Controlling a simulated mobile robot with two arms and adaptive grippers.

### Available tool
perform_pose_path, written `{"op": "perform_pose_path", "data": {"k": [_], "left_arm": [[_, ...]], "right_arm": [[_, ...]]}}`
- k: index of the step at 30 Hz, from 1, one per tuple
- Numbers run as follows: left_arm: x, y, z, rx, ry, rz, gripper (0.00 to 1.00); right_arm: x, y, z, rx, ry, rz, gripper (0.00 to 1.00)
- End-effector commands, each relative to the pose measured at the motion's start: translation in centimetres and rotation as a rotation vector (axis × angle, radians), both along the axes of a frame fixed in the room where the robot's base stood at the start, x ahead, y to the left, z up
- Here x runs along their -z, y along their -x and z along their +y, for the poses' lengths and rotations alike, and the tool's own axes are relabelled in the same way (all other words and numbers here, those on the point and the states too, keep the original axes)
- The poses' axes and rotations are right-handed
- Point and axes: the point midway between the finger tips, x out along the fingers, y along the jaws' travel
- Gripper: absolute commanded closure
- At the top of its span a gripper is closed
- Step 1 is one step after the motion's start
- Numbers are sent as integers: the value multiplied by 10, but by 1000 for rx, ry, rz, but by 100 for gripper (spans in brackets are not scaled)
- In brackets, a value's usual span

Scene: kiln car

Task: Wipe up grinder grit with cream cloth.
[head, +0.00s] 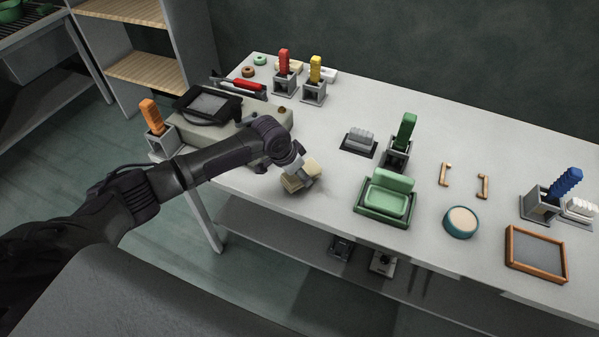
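The cream cloth (291,184) is a small folded pad low over the worktable (330,165), near its front edge. My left gripper (301,170) reaches in from the left and points down onto the cloth, with its fingers closed around it. I cannot tell whether the cloth touches the tabletop. A faint dark patch (322,191) shows on the table just right of the cloth; I cannot tell whether it is grit or shadow. My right gripper is not in view.
A beige grinder-like machine (222,132) stands left of the cloth. A green tray (385,213) with a green block is to the right, with a grey brush (360,140) behind it. A round teal dish (460,222) and wood-framed panel (536,254) are farther right.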

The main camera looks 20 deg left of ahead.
Motion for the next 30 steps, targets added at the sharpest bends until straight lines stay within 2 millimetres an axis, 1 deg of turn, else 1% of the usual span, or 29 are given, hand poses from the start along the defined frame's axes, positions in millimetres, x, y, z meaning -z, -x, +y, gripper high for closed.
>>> {"op": "perform_pose_path", "data": {"k": [30], "left_arm": [[11,0,0,0,0,0,94]], "right_arm": [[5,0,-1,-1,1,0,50]]}}
